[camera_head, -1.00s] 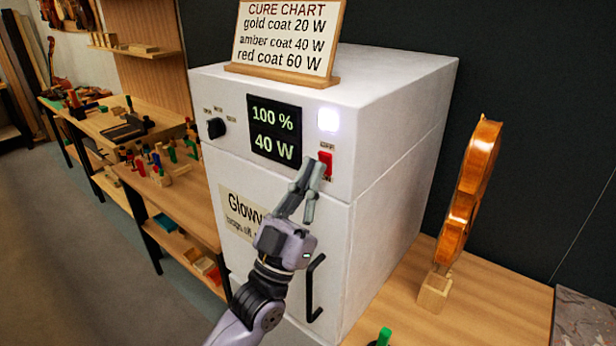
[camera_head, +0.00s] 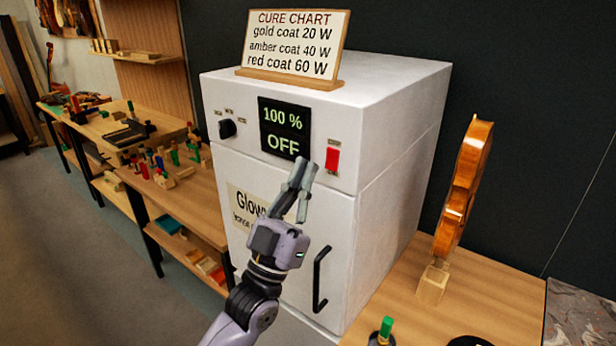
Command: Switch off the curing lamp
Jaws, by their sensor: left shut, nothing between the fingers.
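A black knob (camera_head: 227,129) is on the left of the front. My left gripper (camera_head: 302,178) is shut and empty, just left of and below the red switch, with a small gap between them in the picture. My right gripper is not in view.
A cure chart sign (camera_head: 293,45) stands on the cabinet. A black door handle (camera_head: 319,280) sticks out low on the front. An amber violin body (camera_head: 464,187) stands in a wooden block (camera_head: 433,284) at the right. A green-topped bottle (camera_head: 384,330) is at the bench front.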

